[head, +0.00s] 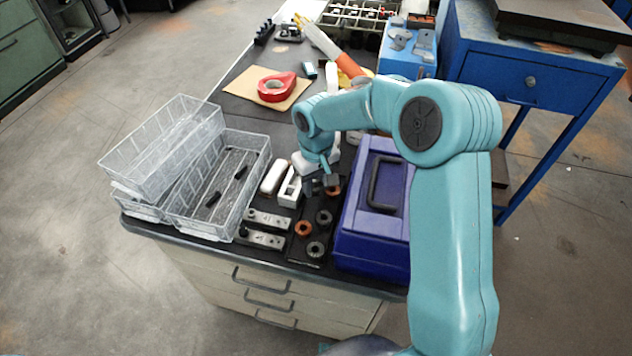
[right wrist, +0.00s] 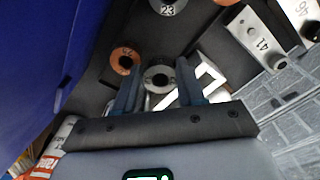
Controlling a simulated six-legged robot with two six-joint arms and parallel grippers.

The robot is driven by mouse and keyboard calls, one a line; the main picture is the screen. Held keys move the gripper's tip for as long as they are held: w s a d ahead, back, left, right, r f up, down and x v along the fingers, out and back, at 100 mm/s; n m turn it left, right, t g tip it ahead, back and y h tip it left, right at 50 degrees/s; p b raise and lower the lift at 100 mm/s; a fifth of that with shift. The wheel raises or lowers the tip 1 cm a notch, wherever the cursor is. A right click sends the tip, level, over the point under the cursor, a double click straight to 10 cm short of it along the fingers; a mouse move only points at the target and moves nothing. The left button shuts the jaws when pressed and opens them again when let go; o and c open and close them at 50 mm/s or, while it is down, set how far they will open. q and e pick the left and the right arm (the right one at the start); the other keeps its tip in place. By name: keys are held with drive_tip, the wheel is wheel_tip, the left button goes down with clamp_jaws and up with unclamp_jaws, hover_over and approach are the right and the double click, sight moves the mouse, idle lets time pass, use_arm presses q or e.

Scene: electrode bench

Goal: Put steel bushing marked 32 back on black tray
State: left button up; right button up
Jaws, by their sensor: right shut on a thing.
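The black tray (head: 309,208) lies on the bench between the pale blocks and the blue case, with several steel and copper bushings on it. My right gripper (head: 331,181) is over its far end. In the right wrist view my right gripper (right wrist: 157,88) is shut on a steel bushing (right wrist: 158,79), whose marking I cannot read clearly. A copper bushing (right wrist: 125,61) is close beside the left finger. A steel bushing marked 23 (right wrist: 168,7) sits farther off. Whether the held bushing touches the tray is hidden. My left gripper is not in view.
A blue case (head: 372,215) stands close on the tray's right. A red tape roll (head: 276,87) lies on cardboard farther back.

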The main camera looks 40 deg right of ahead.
drive_tip(key=shift+f, duration=0.25)
drive_tip(key=o, duration=1.2)
drive_tip(key=shift+c, duration=0.2)
wheel_tip(320, 180, up, 16)
drive_tip(key=shift+r+p, duration=0.2)
drive_tip(key=shift+p, duration=0.25)
wheel_tip(320, 180, up, 5)
drive_tip(key=p, duration=0.5)
drive_tip(key=shift+s, duration=0.1)
